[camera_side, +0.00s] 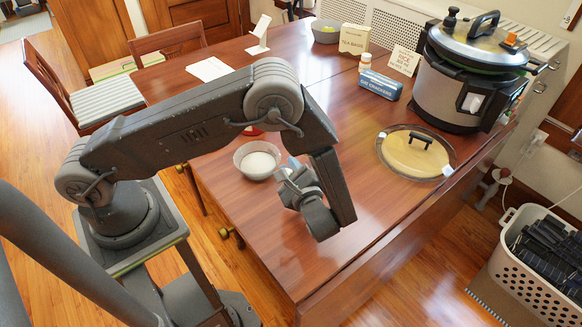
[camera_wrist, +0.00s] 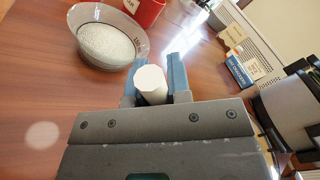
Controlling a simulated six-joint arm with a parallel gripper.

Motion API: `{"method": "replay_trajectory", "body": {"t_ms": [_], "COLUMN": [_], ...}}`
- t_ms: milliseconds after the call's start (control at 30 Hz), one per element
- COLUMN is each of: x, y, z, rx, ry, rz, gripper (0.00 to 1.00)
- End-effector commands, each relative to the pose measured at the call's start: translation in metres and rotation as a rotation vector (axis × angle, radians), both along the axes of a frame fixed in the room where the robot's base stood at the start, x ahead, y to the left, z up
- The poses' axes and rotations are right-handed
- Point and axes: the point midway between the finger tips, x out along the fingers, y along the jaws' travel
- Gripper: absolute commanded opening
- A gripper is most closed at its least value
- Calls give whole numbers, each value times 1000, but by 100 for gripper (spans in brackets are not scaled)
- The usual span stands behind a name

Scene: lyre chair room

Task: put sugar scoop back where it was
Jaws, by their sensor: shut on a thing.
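A glass bowl of white sugar (camera_side: 257,160) stands on the wooden table; it also shows at the top left of the wrist view (camera_wrist: 108,44). My gripper (camera_side: 290,168) is just right of the bowl in the side view, pointing toward it. In the wrist view its two blue fingers (camera_wrist: 161,78) are shut on a white, blunt-ended piece, which I take to be the sugar scoop (camera_wrist: 150,84). The rest of the scoop is hidden by the gripper. The held piece is outside the bowl in the wrist view.
A glass lid (camera_side: 416,152), a blue cracker box (camera_side: 380,84) and a large cooker (camera_side: 465,80) are to the right. The table's near part is clear.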

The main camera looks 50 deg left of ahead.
Motion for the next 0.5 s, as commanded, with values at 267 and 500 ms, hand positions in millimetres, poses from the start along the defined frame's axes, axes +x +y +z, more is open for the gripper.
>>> {"method": "replay_trajectory", "body": {"t_ms": [267, 500], "x": [0, 0], "y": [0, 0], "z": [-2, -2], "rx": [0, 0], "ry": [-1, -1], "rz": [0, 0], "gripper": [0, 39]}}
